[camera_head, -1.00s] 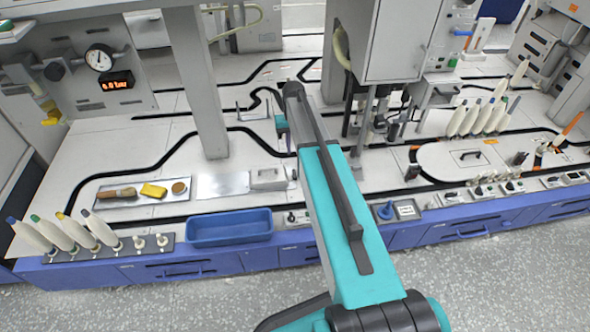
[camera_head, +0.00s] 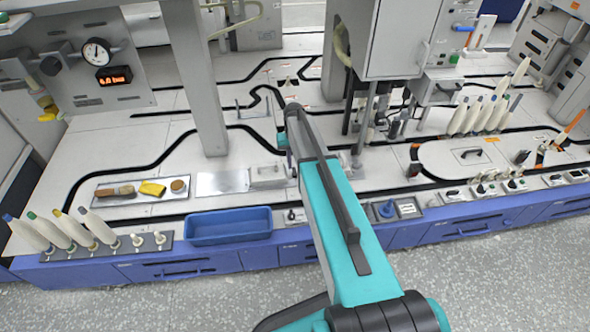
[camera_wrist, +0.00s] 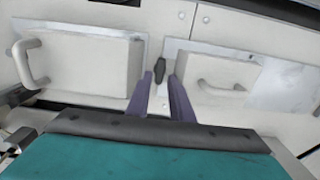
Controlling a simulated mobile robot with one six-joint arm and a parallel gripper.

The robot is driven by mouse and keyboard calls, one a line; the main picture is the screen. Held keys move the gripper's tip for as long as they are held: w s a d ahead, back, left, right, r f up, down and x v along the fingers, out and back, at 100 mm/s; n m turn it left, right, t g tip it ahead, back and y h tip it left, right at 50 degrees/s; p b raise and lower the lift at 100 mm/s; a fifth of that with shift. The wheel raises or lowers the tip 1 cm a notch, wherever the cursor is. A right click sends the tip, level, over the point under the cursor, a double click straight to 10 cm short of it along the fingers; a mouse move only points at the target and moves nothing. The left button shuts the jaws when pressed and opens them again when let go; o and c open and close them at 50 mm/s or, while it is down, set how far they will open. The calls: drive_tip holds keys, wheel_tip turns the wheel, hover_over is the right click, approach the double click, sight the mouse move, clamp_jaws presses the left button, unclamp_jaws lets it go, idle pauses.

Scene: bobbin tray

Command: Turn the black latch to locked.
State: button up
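The black latch (camera_wrist: 160,69) shows in the wrist view as a small dark upright piece on a pale plate between two light boxes. My gripper (camera_wrist: 160,84) is open, with its two purple fingers pointing toward the latch, one on each side. A gap shows between the fingers, and I cannot tell whether either touches the latch. In the head view my gripper (camera_head: 291,163) is low over the bench beside the lidded grey box, mostly behind my arm. The latch is not discernible in that view.
In the wrist view a light box (camera_wrist: 98,68) with a handle stands left, and a handled cover (camera_wrist: 222,80) lies right. In the head view, a blue bin (camera_head: 230,239), a tray with a brush and sponge (camera_head: 140,203), and a row of bobbins (camera_head: 475,115) stand on the bench.

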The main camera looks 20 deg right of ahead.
sight(294, 171)
drive_tip(key=shift+f, duration=1.95)
clamp_jaws()
